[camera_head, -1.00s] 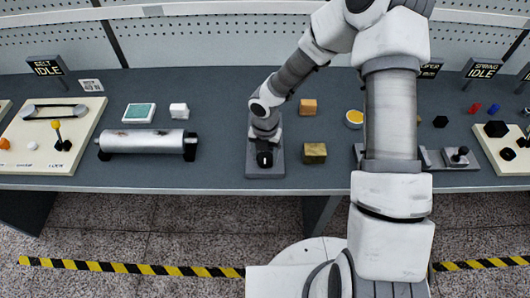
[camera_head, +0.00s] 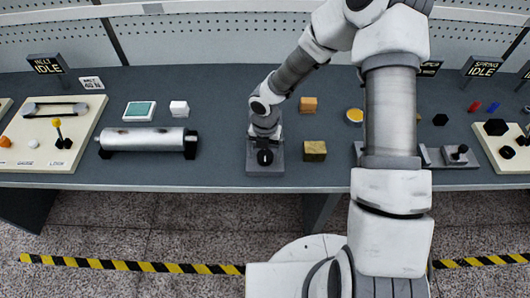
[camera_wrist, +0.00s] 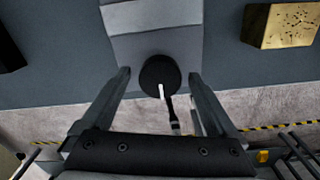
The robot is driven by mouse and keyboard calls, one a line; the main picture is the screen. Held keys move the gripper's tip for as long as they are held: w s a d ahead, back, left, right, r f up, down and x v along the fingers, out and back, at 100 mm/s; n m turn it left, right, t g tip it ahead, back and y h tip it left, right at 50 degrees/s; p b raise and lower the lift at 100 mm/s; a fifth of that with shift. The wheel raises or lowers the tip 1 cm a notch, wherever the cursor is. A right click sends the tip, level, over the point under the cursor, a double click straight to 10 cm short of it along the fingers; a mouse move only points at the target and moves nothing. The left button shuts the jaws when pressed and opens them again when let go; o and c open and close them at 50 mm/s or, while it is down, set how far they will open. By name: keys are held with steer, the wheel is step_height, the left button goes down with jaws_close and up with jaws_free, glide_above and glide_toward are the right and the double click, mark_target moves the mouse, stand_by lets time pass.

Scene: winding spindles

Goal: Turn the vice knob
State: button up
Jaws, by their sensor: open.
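My gripper (camera_wrist: 159,76) is open, with one finger on each side of the knob. A gap shows between each finger and the knob, so they look apart. In the head view my wrist hides the back of the vice, and the fingers are too small to make out.
A brass-coloured block (camera_head: 314,151) stands just right of the vice, and an orange block (camera_head: 308,104) behind it. A metal cylinder (camera_head: 145,141) lies to the left. Bare bench lies between the cylinder and the vice.

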mark_target(267, 155)
step_height(267, 155, up, 18)
steer(key=p, duration=0.1)
steer(key=shift+f+p, duration=0.25)
steer(key=shift+p, duration=0.05)
stand_by(0.5)
steer(key=s+d+r+m+t+h+b, duration=0.15)
steer(key=s+d+r+m, duration=0.25)
steer(key=d+m, duration=0.45)
steer(key=s+d+r+m+t+h+b, duration=0.1)
steer(key=s+d+r+m+b, duration=0.3)
steer(key=m, duration=0.8)
steer(key=s+r+m+t+y+p, duration=0.2)
steer(key=s+r+m+t, duration=0.1)
steer(key=s+r+m, duration=0.6)
steer(key=s+m, duration=0.1)
steer(key=m, duration=0.2)
steer(key=shift+s+r+m, duration=0.2)
steer(key=shift+s+m, duration=0.05)
steer(key=shift+m, duration=0.1)
